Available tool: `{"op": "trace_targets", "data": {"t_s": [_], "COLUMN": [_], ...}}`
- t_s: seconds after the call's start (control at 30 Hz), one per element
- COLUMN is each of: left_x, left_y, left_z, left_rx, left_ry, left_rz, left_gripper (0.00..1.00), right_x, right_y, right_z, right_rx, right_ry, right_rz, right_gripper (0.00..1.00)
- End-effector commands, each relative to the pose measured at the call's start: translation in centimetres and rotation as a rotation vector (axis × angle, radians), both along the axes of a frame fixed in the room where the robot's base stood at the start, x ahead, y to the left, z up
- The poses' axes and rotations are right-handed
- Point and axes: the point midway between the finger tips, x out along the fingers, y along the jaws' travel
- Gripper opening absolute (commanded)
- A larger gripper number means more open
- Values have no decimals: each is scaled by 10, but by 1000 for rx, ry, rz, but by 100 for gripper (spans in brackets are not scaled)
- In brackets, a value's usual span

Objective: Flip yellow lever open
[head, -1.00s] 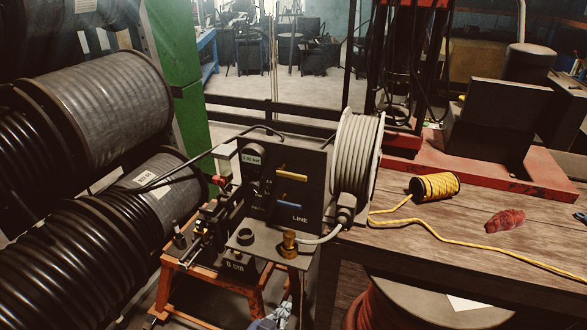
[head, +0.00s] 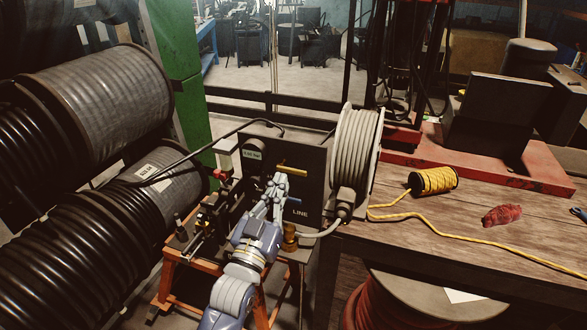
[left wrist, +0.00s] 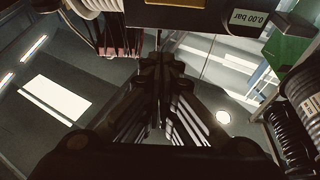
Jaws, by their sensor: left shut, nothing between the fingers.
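The yellow lever (head: 292,170) sticks out roughly level on the dark panel (head: 308,160) of the crimper, above the blue lever (head: 294,199). My left gripper (head: 279,178) is shut and empty. Its fingertips are in front of the panel, just below the yellow lever's left part; I cannot tell whether they touch it. My arm and gripper partly hide the blue lever and the front of the crimper. In the left wrist view, the closed fingers (left wrist: 160,62) point up, and the yellow lever cannot be made out. My right gripper is not in view.
A grey hose reel (head: 355,150) stands just right of the panel. A brass fitting (head: 290,236) and a grey connector (head: 346,203) are close to my arm. Large black hose drums fill the left. A wooden bench (head: 420,260) with yellow rope (head: 435,180) is at right.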

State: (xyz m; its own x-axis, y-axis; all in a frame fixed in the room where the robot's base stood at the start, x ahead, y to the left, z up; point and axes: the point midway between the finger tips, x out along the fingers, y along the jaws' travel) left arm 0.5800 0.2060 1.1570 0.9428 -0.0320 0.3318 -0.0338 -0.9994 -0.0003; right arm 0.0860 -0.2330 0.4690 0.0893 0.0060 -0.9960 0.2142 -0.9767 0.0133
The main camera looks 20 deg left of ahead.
Motion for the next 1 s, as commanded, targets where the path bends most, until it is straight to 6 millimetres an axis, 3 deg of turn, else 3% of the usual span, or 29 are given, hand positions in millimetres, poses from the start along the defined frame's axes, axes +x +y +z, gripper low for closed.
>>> {"op": "trace_targets", "data": {"t_s": [0.53,0.7,1.0], "left_x": [92,91,90], "left_y": [-3,-3,-3], "left_z": [36,7,-9], "left_rx": [-1,-1,-1], "left_ry": [1,6,1], "left_rz": [0,0,0], "left_gripper": [0,0,0], "right_x": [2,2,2], "right_y": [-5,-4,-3], "right_z": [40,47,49], "right_rx": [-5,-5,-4], "right_ry": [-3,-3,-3], "right_rz": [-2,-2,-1], "right_gripper": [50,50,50]}}
